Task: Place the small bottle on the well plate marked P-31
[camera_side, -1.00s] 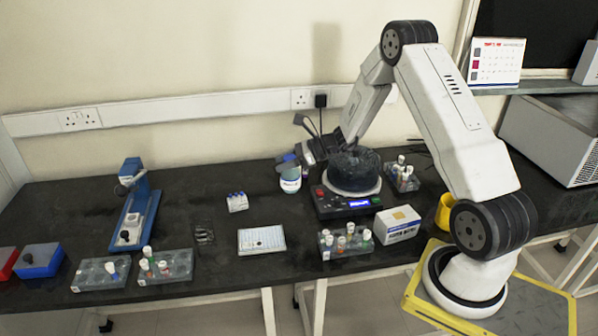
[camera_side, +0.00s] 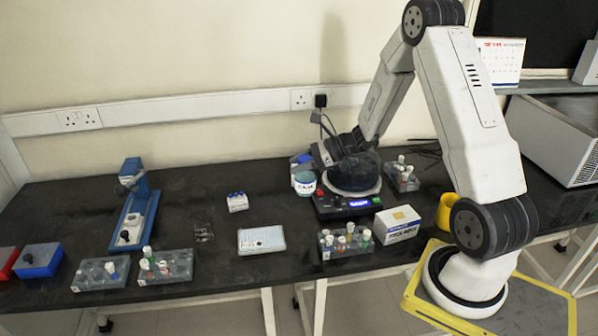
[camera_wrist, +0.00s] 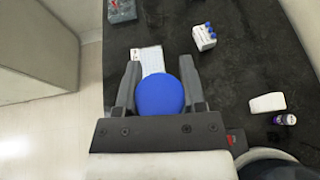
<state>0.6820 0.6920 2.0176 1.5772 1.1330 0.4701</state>
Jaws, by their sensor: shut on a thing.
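My gripper (camera_side: 318,168) is shut on the small bottle, just left of the black round device. The small bottle (camera_side: 305,183) is white with a blue-green top in the side view. In the wrist view its round blue cap (camera_wrist: 160,96) sits between the two fingers. I cannot tell whether its base touches the bench. The white well plate (camera_side: 262,240) lies flat on the bench toward the front, left of the bottle; a dark mark shows on it, but I cannot read it. In the wrist view the plate (camera_wrist: 150,58) shows beyond the cap, partly covered.
The device with a red button and lit display (camera_side: 350,204) stands right of the bottle. A blue-capped vial block (camera_side: 237,202) stands behind the plate. A tube rack (camera_side: 346,241) and a white carton (camera_side: 398,224) stand front right.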

